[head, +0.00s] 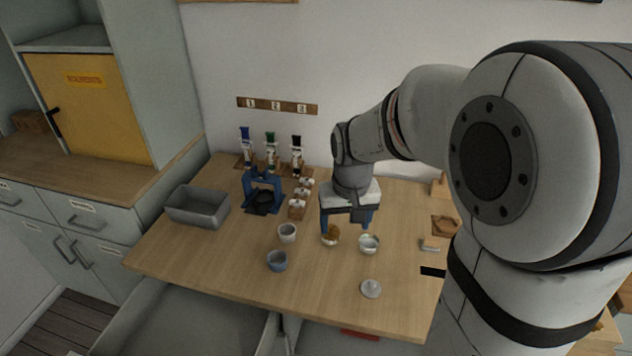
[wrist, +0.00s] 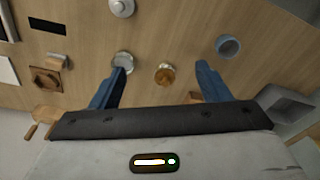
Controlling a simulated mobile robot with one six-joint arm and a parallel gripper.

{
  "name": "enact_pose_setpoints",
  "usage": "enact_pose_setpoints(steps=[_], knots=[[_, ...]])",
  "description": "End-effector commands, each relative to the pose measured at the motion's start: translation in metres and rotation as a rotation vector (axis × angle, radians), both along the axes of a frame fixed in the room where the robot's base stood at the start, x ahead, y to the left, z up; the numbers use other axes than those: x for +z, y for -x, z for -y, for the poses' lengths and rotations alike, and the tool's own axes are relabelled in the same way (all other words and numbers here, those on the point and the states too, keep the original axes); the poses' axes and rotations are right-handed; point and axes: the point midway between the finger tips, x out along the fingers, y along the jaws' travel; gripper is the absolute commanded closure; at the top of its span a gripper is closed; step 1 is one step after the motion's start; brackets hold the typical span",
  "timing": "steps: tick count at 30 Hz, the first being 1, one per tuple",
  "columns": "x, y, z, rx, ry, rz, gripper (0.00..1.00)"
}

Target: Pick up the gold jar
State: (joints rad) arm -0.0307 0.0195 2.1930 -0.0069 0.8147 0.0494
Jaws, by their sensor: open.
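The gold jar (head: 330,236) is a small round golden-brown pot on the wooden table, below and slightly left of my gripper in the head view. In the wrist view the gold jar (wrist: 165,75) lies between my two blue fingers, close to the middle of the gap. My gripper (head: 346,221) is open and empty, pointing down; it also shows in the wrist view (wrist: 163,67). I see no contact between fingers and jar. A pale glassy jar (head: 369,243) stands right of the gold jar; in the wrist view it (wrist: 123,61) is close to the left finger.
A white cup (head: 287,232) and a blue-grey cup (head: 277,260) stand to the left. A pale lid (head: 371,288) lies near the front. A grey bin (head: 198,206), a blue stand (head: 263,195) and small bottles are further back left. The table's front middle is mostly clear.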

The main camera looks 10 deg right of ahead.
Motion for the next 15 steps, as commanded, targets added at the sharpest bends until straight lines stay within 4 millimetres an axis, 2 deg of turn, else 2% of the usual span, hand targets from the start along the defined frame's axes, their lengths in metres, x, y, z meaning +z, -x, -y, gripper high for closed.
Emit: enact_pose_setpoints(steps=[1, 6, 10, 15], knots=[[-0.004, -0.017, 0.000, -0.002, -0.001, -0.019, 0.30], [-0.032, -0.066, 0.001, -0.008, -0.001, -0.059, 0.30], [-0.058, -0.095, 0.001, -0.012, -0.002, -0.086, 0.30], [-0.085, -0.118, 0.000, -0.015, -0.002, -0.108, 0.30]])
